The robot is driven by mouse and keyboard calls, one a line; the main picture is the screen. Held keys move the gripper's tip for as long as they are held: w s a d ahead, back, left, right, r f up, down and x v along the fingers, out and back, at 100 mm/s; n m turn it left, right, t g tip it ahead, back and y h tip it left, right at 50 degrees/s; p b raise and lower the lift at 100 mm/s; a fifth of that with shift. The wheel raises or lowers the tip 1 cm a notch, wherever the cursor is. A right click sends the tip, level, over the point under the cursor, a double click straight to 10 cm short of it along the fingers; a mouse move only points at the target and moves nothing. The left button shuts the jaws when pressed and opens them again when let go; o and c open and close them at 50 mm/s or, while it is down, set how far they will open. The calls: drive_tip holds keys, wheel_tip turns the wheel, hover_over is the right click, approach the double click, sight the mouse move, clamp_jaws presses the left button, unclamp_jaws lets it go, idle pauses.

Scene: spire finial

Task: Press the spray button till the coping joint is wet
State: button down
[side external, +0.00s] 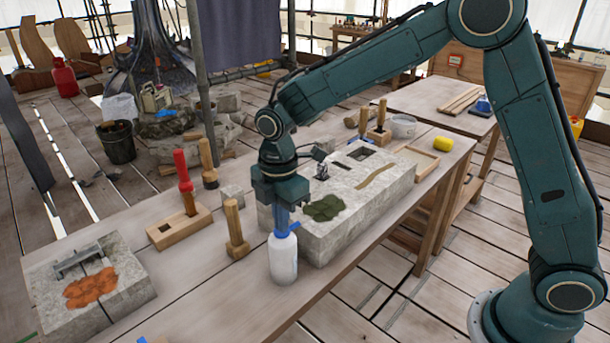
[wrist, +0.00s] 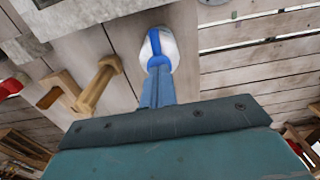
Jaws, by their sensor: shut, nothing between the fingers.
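A white spray bottle (side external: 283,260) with a blue head stands upright near the table's front edge. It also shows in the wrist view (wrist: 165,50). My gripper (side external: 281,226) points down with its blue fingers shut and empty, right over the bottle's head. In the wrist view my fingers (wrist: 157,72) overlap the blue head; whether they press it I cannot tell. A pale stone block (side external: 125,285) at the left has a thin dark joint line, a metal cramp and an orange patch. I cannot tell if that joint is wet.
A larger stone block (side external: 345,222) with a green patch and slots stands close behind the bottle. A wooden mallet (side external: 236,230) stands left of the bottle, beside a wooden block (side external: 178,227) with a red-handled tool. Bare tabletop (side external: 205,290) lies between bottle and left block.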

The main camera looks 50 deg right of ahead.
idle(0.3)
wheel_tip(320, 180, up, 14)
idle(0.7)
idle(0.3)
drive_tip(key=s+d+r+m+t, duration=0.3)
drive_tip(key=s+d+r+m, duration=0.2)
drive_tip(key=s+d+m, duration=0.6)
drive_tip(key=s+d+f+m+t, duration=0.1)
drive_tip(key=s+f+m, duration=0.1)
drive_tip(key=s, duration=0.5)
drive_tip(key=s+d+f+m+t, duration=0.1)
drive_tip(key=s+f+m, duration=0.1)
drive_tip(key=s+m, duration=0.3)
drive_tip(key=shift+s+d+t, duration=0.3)
drive_tip(key=shift+s, duration=1.05)
